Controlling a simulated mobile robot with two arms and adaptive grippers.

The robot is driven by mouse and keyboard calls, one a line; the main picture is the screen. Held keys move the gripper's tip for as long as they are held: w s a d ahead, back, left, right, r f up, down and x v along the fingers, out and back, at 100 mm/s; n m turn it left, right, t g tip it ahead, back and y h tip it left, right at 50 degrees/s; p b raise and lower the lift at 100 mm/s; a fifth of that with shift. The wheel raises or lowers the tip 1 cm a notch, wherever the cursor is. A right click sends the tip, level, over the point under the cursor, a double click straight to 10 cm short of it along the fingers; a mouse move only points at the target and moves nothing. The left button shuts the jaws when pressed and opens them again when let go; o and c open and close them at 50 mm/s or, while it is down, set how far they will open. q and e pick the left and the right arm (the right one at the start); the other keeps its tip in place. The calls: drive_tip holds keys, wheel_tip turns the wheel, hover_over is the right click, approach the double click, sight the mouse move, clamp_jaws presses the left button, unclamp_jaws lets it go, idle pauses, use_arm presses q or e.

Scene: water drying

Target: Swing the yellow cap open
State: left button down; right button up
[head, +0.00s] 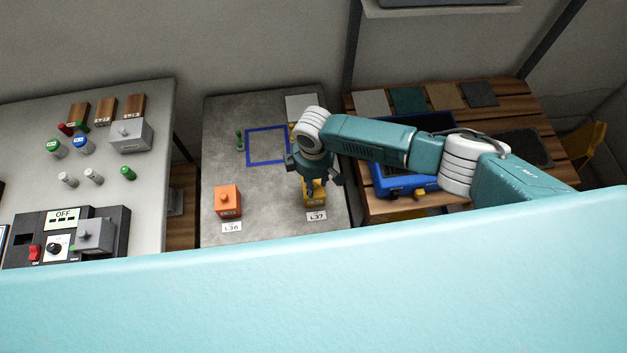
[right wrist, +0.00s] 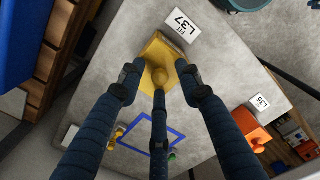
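The yellow cap (head: 315,196) is a blocky piece on the grey table, behind the label L37, partly hidden under my right gripper (head: 316,178) in the head view. In the right wrist view the yellow cap (right wrist: 158,52) has a round yellow knob (right wrist: 161,77) on it. My right gripper (right wrist: 160,82) has three dark fingers spread around the knob, with visible gaps at the two sides. It looks open. I cannot tell whether the middle finger touches the knob. My left gripper is not in view.
An orange block with a knob (head: 228,200) stands left of the cap, by label L36 (head: 232,227). A blue square outline (head: 249,148) marks the table behind. A blue case (head: 383,184) lies to the right, below my arm. A panel table (head: 130,190) is at left.

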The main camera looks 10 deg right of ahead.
clamp_jaws()
